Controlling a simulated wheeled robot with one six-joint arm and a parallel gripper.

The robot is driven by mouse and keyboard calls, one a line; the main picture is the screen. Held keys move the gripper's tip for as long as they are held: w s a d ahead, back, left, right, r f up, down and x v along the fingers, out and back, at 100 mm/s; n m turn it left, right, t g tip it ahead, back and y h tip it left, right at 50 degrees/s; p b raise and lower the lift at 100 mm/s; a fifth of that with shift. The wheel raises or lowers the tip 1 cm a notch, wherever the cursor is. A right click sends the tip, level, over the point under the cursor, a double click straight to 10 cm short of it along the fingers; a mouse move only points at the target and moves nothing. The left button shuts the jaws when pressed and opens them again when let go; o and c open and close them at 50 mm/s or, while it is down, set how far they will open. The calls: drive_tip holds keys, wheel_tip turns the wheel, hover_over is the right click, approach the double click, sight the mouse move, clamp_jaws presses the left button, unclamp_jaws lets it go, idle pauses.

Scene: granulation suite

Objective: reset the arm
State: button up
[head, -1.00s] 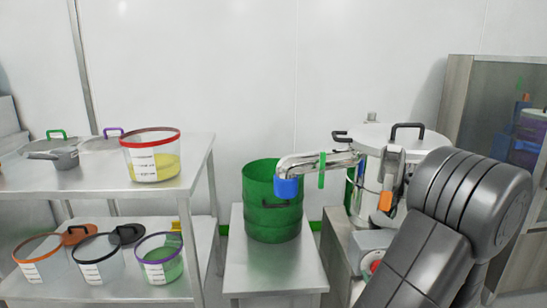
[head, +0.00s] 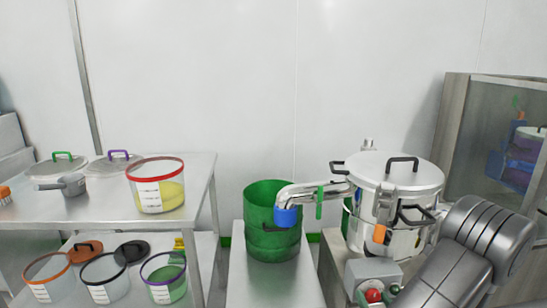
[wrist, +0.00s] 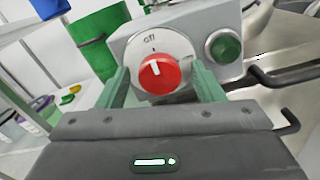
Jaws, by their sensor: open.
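My gripper (wrist: 162,85) is open and empty in the wrist view, its two green fingers apart. Beyond and between them is a red knob (wrist: 158,73) on a grey control box (wrist: 196,38), with a green button (wrist: 223,47) to its right. I cannot tell from this view how far the fingers are from the knob. The red knob (head: 374,295) also shows low in that view, left of my arm.
A steel vessel (head: 412,180) with a lidded top and handles stands close to my arm. Its spout (head: 315,192) reaches over a green drum (head: 262,240). A shelf rack (head: 105,207) with tubs is left. A glass-front cabinet (head: 510,135) is right.

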drive_tip(key=m+p, duration=0.3)
drive_tip(key=shift+r, duration=0.25)
drive_tip(key=shift+f+m+p, duration=0.2)
drive_tip(key=shift+m+p, duration=0.5)
drive_tip(key=shift+m, duration=0.4)
